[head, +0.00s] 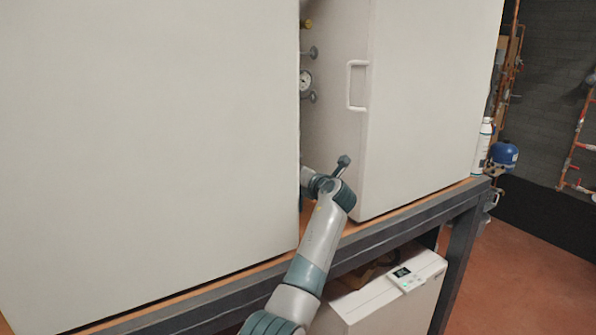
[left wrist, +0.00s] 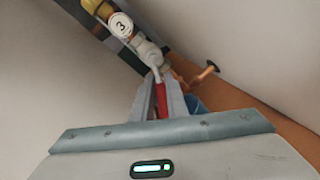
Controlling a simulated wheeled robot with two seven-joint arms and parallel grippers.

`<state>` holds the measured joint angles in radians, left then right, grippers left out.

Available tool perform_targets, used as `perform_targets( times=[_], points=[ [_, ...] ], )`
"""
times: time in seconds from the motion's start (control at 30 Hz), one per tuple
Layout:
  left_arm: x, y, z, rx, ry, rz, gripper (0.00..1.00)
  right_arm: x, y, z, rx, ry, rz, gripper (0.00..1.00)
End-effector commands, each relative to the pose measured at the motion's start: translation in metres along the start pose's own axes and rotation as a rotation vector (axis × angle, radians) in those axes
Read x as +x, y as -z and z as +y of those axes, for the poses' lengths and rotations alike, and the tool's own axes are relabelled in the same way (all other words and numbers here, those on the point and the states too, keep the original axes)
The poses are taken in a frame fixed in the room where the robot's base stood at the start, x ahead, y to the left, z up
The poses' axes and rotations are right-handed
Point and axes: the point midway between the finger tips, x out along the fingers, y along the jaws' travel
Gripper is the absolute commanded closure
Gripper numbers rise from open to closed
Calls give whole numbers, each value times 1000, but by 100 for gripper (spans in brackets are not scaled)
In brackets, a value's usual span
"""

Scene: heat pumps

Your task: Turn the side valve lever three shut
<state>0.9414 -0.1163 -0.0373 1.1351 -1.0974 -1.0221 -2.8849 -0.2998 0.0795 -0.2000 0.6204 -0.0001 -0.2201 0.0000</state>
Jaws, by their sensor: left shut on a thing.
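In the left wrist view, a valve with a round white tag marked 3 (left wrist: 121,24) sits at the upper left on a pipe. Its red lever (left wrist: 162,100) reaches down between the fingers of my left gripper (left wrist: 160,92). The gripper is shut on the lever, and the fingers cover part of it. In the head view, my arm reaches from the bottom into the gap between two large white cabinets. The fingers and valve three are hidden there. My right gripper does not show in either view.
The left cabinet (head: 150,130) and the right cabinet (head: 430,100), with a handle (head: 357,85), leave a narrow gap. A gauge (head: 306,80) sits in it. A wooden bench (head: 400,216) is below. In the left wrist view, a copper-coloured fitting (left wrist: 205,73) is near the fingers.

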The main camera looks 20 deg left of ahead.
Motion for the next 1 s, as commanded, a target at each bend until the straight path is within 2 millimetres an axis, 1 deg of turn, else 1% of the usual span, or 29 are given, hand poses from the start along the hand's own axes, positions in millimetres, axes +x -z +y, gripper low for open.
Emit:
perform_targets(
  times=[0.2, 0.23, 0.27, 0.3, 0.73, 0.87, 1.0],
  points=[
    [0, 1, 0, 1, -1, 1, 100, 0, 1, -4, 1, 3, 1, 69],
    [0, 1, 0, 1, -1, 1, 85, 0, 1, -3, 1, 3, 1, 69],
    [0, 1, 0, 0, -1, 1, 77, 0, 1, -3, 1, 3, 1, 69],
    [0, 1, 0, 0, -1, 1, 68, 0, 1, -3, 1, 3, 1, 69],
    [-2, 0, 0, -1, 0, 0, 68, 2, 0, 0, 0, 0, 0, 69],
    [-10, 1, -1, -1, -1, -1, 68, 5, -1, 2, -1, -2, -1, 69],
    [-24, 2, -2, -3, 1, -1, 68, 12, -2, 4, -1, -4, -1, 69]
  ],
)
